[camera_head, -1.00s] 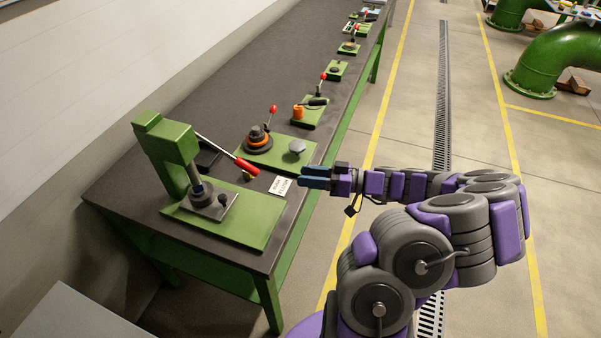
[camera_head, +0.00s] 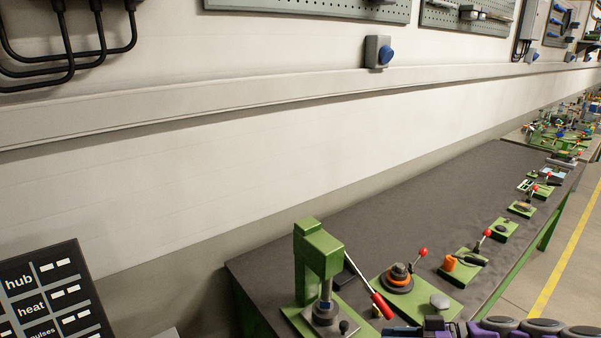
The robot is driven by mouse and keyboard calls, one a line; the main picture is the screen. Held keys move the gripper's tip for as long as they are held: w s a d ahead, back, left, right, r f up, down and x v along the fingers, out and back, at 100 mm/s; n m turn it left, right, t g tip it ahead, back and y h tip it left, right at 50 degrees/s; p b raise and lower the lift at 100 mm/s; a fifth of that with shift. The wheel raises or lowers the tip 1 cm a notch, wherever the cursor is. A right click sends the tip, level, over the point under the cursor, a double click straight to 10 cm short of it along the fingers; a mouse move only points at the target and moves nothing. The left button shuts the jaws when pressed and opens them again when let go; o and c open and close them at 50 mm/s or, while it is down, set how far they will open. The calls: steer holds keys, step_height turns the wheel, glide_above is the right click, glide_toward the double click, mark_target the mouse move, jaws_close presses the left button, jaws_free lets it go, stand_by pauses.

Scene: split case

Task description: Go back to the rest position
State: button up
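My gripper (camera_head: 402,332) shows at the bottom edge of the head view, with its dark blue fingers pointing left. It is partly cut off by the frame, and whether the fingers are apart cannot be made out. Part of my purple and grey arm runs to the right of it along the bottom edge. The green press (camera_head: 319,254) with a red-handled lever (camera_head: 381,304) stands upright on the bench, to the left of my gripper. No object shows in my gripper.
The dark workbench (camera_head: 390,220) runs along the wall toward the back right. Several green-based fixtures stand along its front edge, including an orange-ringed one (camera_head: 398,280). A labelled black panel (camera_head: 45,298) is at bottom left. Open floor (camera_head: 575,262) lies at right.

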steer(key=s+a+r+g+h, duration=0.2)
steer(key=s+a+g+h, duration=0.45)
steer(key=s+a, duration=0.55)
steer(key=s+d+m+h, duration=0.6)
steer(key=s+m+h, duration=0.1)
steer(key=s, duration=0.5)
steer(key=shift+s+d+f+m+h, duration=0.15)
steer(key=shift+s+f+m+h, duration=0.05)
steer(key=shift+s+m+h, duration=0.25)
